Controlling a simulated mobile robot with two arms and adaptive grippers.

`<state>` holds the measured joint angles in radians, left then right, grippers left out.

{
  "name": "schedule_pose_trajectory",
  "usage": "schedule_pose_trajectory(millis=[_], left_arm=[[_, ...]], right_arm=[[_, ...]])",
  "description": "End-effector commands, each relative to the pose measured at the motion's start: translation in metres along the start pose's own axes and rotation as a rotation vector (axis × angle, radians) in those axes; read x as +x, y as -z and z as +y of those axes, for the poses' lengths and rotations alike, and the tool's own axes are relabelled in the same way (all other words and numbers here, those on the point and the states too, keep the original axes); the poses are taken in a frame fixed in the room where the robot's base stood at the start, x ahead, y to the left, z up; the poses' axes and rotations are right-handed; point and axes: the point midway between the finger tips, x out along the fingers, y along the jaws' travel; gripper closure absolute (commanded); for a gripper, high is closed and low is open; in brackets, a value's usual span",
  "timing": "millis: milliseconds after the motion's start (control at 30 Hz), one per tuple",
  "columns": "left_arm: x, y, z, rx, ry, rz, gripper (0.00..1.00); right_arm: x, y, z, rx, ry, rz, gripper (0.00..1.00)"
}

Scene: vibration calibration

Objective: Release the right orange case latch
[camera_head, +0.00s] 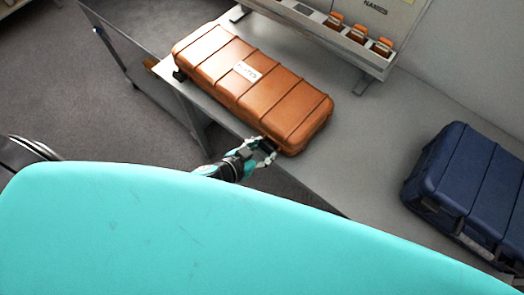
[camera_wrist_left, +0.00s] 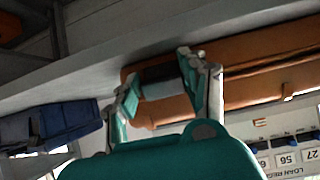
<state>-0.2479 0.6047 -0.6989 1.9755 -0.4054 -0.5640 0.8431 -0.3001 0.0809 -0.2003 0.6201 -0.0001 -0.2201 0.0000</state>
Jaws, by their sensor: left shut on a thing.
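The orange case (camera_head: 245,82) lies closed on the grey table, with a white label on its lid. A dark latch (camera_head: 179,75) shows at its left end. My left gripper (camera_head: 267,152) is at the near right corner of the case, shut on the right latch, which it mostly hides in the head view. In the left wrist view, the dark latch (camera_wrist_left: 160,82) sits between the two fingertips of the gripper (camera_wrist_left: 163,80), with the orange case (camera_wrist_left: 260,65) behind it. I cannot tell whether the latch is released. My right gripper is not in view.
The grey table (camera_head: 345,165) has free room right of the orange case. A dark blue case (camera_head: 465,180) stands at the right. A rack (camera_head: 320,40) with several orange-topped items stands behind the case. My turquoise body part covers the lower head view.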

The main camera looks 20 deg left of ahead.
Motion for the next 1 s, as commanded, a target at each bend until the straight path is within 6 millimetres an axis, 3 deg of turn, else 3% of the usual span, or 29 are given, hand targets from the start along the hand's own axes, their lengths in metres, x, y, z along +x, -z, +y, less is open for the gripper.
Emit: schedule_pose_trajectory(millis=[367,400,567,867,1000], left_arm=[[0.0,0.001,-0.001,0.001,0.002,0.005,0.89],[0.0,0.001,-0.001,0.001,0.002,0.005,0.54],[0.0,0.001,-0.001,0.001,0.001,0.005,0.33],[-0.001,0.0,0.0,0.0,0.0,0.003,0.33],[-0.014,-0.002,0.0,-0.001,-0.001,0.001,0.33]], right_arm=[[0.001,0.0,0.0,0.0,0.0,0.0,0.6],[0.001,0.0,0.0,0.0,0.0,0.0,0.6],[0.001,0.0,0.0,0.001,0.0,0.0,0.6],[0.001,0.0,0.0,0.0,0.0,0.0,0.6],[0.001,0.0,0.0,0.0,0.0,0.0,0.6]])
